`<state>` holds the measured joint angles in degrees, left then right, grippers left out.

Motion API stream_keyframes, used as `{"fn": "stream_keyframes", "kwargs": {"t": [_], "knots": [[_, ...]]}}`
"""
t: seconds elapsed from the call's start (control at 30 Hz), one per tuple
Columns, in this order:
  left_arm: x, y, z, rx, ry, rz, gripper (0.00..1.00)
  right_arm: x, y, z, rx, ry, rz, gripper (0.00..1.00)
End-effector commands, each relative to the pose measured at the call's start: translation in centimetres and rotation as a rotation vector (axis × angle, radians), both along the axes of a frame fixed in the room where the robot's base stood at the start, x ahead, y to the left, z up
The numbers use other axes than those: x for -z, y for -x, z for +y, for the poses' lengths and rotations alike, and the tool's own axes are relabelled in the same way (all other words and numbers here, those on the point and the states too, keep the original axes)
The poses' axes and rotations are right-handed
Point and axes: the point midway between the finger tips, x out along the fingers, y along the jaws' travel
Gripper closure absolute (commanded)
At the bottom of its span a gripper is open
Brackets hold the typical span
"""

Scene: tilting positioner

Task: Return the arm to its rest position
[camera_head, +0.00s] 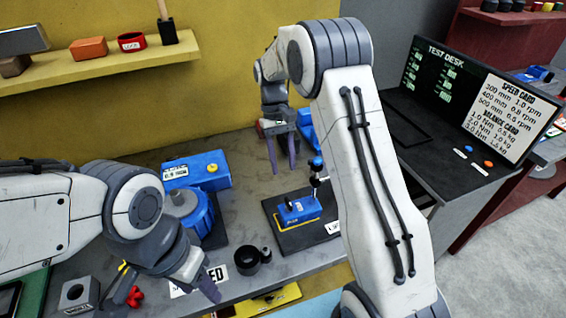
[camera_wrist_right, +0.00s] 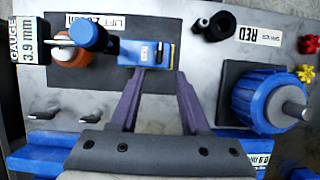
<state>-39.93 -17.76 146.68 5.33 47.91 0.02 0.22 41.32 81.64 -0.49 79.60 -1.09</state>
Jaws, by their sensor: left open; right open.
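My right gripper (camera_head: 282,170) hangs open with its purple fingers pointing down, behind the blue block (camera_head: 298,211) on its black plate (camera_head: 317,236). In the right wrist view, the open fingers (camera_wrist_right: 158,74) point toward the blue block (camera_wrist_right: 150,50), with nothing held between them. The fingertips look close to the block's edge, but I cannot tell the height gap. My left gripper (camera_head: 208,283) is low at the left front, near the table's front edge; it is open and I see nothing in it.
A blue motor-like unit (camera_head: 198,214) stands between the arms; it also shows in the wrist view (camera_wrist_right: 265,98). A black ring-shaped part (camera_head: 250,261), red knob (camera_head: 134,297) and grey block (camera_head: 78,293) lie near the front. A shelf (camera_head: 110,68) runs behind; a screen (camera_head: 470,95) stands right.

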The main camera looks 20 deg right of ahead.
Motion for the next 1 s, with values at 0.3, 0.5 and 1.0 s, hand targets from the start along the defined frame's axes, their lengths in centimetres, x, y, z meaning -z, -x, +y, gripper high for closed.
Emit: {"fn": "stream_keyframes", "kwargs": {"t": [0.3, 0.5, 1.0], "knots": [[0.0, 0.0, 0.0, 0.0, 0.0, 0.0, 0.5, 0.0, 0.0, 0.0, 0.0, 0.0, 0.0, 0.54], [0.0, 0.0, 0.0, 0.0, 0.0, 0.0, 0.5, -1.7, 1.5, 2.7, -0.057, -0.007, -0.039, 0.54], [0.0, 0.0, 0.0, 0.0, 0.0, 0.0, 0.5, -7.0, 22.4, 14.6, -0.494, -0.155, -0.34, 0.54]]}}
